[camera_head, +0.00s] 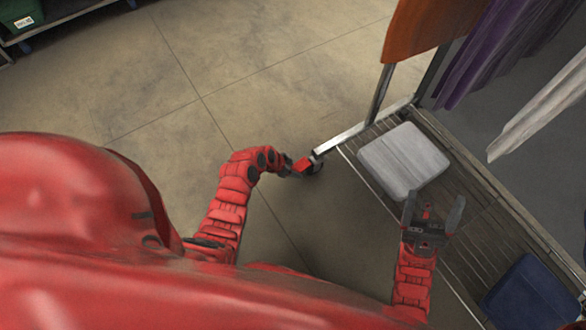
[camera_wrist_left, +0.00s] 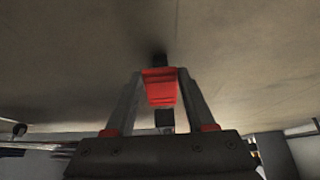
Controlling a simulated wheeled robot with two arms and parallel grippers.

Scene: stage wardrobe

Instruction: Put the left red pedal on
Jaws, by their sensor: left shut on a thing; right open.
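The left red pedal (camera_head: 303,165) sits at the caster on the near left corner of the wheeled clothes rack. It also shows in the left wrist view (camera_wrist_left: 160,88) as a red block between two grey fingers. My left gripper (camera_head: 296,169) is shut on this pedal, low near the floor. In the left wrist view my left gripper (camera_wrist_left: 160,100) has one finger on each side of the red block. The dark caster (camera_head: 315,167) is partly hidden. My right gripper (camera_head: 433,217) is open and empty above the rack's shelf, with its fingers spread.
The wire shelf (camera_head: 480,225) of the rack carries a light grey cushion-like pad (camera_head: 403,160) and a dark blue folded item (camera_head: 530,295). Orange, purple and white garments (camera_head: 545,108) hang above. A green bin (camera_head: 20,14) stands at the top left. The floor left of the rack is clear.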

